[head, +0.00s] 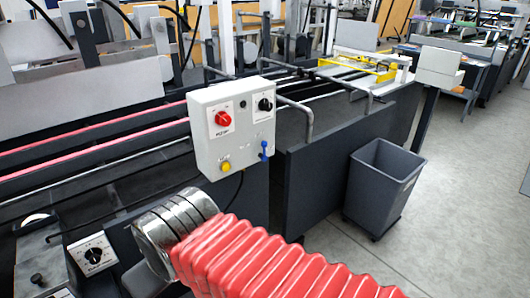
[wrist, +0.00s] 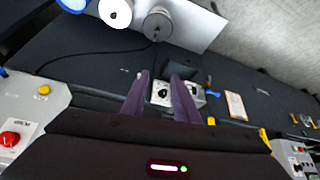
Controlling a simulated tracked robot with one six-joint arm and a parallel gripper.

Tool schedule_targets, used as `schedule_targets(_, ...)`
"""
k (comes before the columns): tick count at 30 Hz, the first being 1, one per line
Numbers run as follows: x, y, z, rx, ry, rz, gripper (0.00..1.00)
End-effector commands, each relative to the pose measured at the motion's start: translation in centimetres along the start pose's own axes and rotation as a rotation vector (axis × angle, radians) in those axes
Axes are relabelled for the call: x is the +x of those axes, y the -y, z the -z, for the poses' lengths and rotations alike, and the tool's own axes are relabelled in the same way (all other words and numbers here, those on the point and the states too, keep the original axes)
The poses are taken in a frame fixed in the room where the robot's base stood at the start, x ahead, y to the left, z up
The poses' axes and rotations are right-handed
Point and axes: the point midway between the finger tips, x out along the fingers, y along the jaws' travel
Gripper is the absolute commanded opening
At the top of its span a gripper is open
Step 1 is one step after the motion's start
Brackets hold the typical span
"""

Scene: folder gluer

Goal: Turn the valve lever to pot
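My gripper (wrist: 160,77) shows in the wrist view with its two dark purple fingers apart and nothing seen held between them. Beyond the gap is a pale panel with a black knob (wrist: 163,93). A small blue lever (wrist: 211,93) is just right of the fingers, not touched by them. In the head view a blue lever (head: 263,150) sits on the lower right of a grey control box (head: 205,165). No "pot" label is readable, and I cannot tell which lever is the valve lever. My gripper is not visible in the head view.
The control box carries a red knob (head: 222,118), a black knob (head: 265,104) and a yellow button (head: 226,167). Another knob panel (head: 93,253) is low at left. A grey bin (head: 383,185) stands right on open floor. My red bellows-covered arm crosses the foreground.

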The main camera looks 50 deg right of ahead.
Motion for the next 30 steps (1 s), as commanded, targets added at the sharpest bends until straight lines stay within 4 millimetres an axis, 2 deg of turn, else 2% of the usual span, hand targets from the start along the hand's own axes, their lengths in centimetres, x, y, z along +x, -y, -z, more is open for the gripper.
schedule_targets(5, 0.3, -0.8, 0.9, 0.014, -0.016, -0.018, 0.27)
schedule_targets(8, 1.0, -1.9, 2.5, 0.035, -0.045, -0.051, 0.27)
schedule_targets(11, 2.0, -4.2, 4.7, 0.064, -0.091, -0.102, 0.27)
schedule_targets(15, 3.6, -8.8, 8.4, 0.106, -0.172, -0.186, 0.27)
schedule_targets(21, 5.6, -15.9, 12.6, 0.142, -0.285, -0.293, 0.27)
schedule_targets(30, 8.3, -26.3, 16.2, 0.161, -0.441, -0.397, 0.27)
